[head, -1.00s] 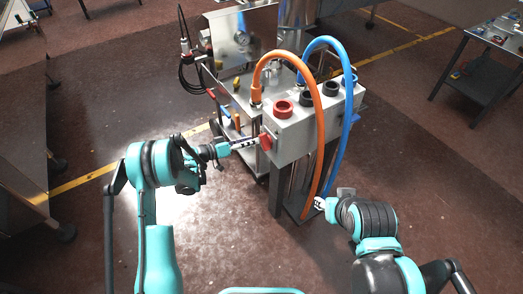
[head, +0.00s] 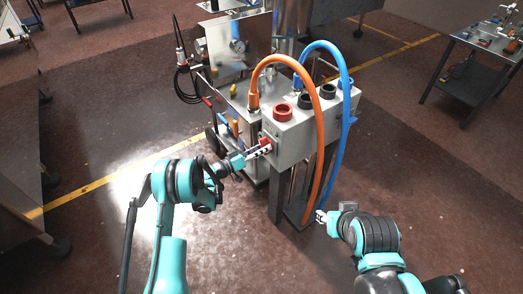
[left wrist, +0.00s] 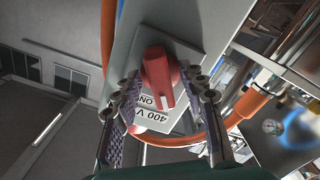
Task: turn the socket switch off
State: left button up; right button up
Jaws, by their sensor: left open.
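The red rotary switch (head: 266,141) is on the left side of the grey socket box (head: 297,139). In the left wrist view the red knob (left wrist: 159,76) is on a pale plate whose label reads "400 V" and "ON", upside down. The knob's white-marked end points toward "ON". My left gripper (head: 262,150) is at the switch, open, its two fingers (left wrist: 165,100) on either side of the knob. I cannot tell whether they touch it. My right gripper (head: 321,215) is low in front of the box stand, too small to tell if open or shut.
A dark table (head: 470,75) stands far right. The floor in front is clear.

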pick_arm(q)
grip_shut()
jog(key=shift+n, duration=0.3)
jog(key=n, duration=1)
jog(key=shift+r, duration=0.1)
jog(key=shift+n, duration=0.3)
dwell(0.3)
